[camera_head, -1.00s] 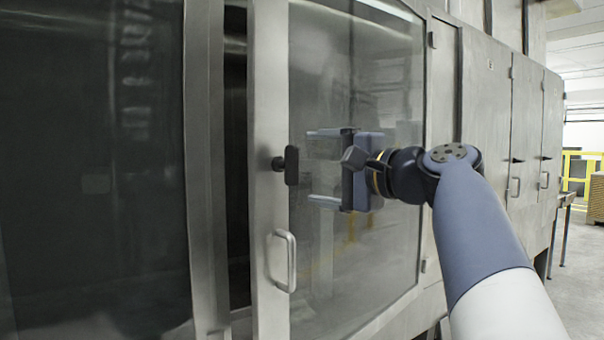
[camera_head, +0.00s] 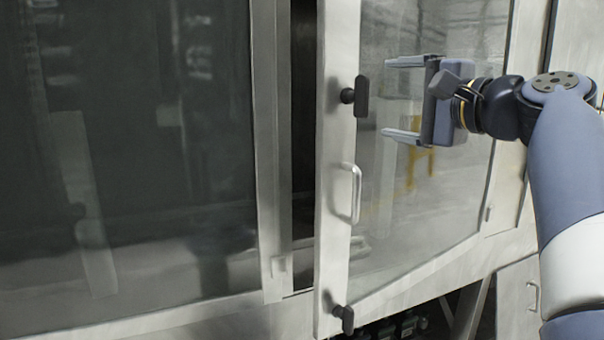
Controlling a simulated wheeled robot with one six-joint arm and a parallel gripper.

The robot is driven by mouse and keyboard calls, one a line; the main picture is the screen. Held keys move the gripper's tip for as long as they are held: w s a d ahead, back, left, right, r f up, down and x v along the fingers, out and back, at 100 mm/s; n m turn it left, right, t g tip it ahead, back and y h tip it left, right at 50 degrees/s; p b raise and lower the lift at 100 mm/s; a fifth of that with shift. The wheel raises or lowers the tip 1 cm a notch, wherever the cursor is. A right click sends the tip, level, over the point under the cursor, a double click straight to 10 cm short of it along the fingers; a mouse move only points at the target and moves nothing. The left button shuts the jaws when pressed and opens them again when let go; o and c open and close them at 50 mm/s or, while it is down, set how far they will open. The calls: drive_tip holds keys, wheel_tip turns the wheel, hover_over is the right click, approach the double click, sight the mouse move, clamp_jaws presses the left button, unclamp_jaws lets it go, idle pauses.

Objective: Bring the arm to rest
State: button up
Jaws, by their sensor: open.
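My gripper (camera_head: 402,98) is open and empty, with its two grey-blue fingers apart, one above the other, pointing left. It hangs in front of the glass door (camera_head: 385,200) of the washer, to the right of the door's metal edge. The door stands ajar, with a dark gap (camera_head: 303,130) between its frame and the fixed panel on the left. My arm reaches in from the right side of the picture, bent at the elbow. I cannot tell how far the fingers are from the glass.
The door carries a metal handle (camera_head: 355,193), an upper black latch (camera_head: 361,96) and a lower black latch (camera_head: 344,319). A large dark glass panel (camera_head: 130,170) fills the left. A lower cabinet door with a handle (camera_head: 533,298) is at bottom right.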

sight(366, 98)
drive_tip(key=p+x, duration=0.2)
drive_tip(key=x, duration=0.6)
drive_tip(key=shift+w+a, duration=0.2)
drive_tip(key=shift+w, duration=0.15)
drive_tip(key=shift+s+d, duration=0.1)
drive_tip(key=shift+s, duration=0.05)
